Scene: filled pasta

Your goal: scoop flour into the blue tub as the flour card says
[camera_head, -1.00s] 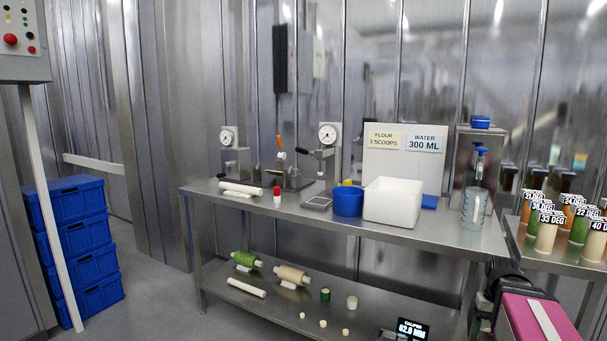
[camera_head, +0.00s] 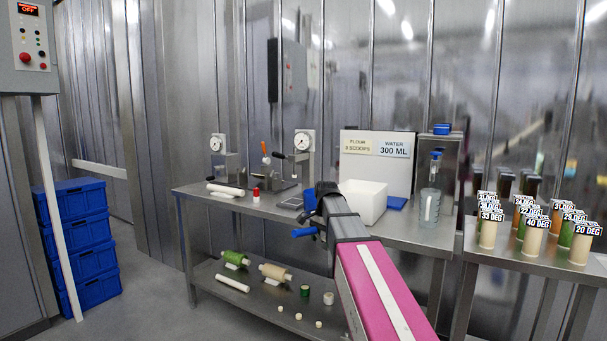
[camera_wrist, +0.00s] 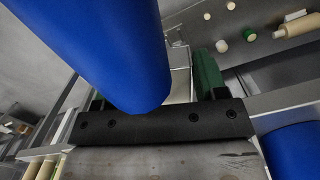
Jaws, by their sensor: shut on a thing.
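The flour card (camera_head: 356,145) on the white board is hard to read now; in the earlier head view it says 3 scoops. The blue tub (camera_head: 309,201) stands on the table, mostly hidden behind my arm; a blue round wall at the lower right of the wrist view (camera_wrist: 292,152) looks like it. My gripper (camera_head: 317,230) is in front of the table edge, shut on a blue thing, likely the scoop (camera_head: 303,232). Its rounded blue body fills the upper left of the wrist view (camera_wrist: 110,45). Its contents are not visible. The white bin (camera_head: 366,203) stands right of the tub; its inside is hidden.
A water card (camera_head: 393,149) reads 300 ML. A clear jug (camera_head: 429,207) stands at the table's right end, a scale (camera_head: 290,202) left of the tub. Rollers (camera_head: 274,272) and small pieces lie on the lower shelf. Labelled cups (camera_head: 533,235) fill the right table.

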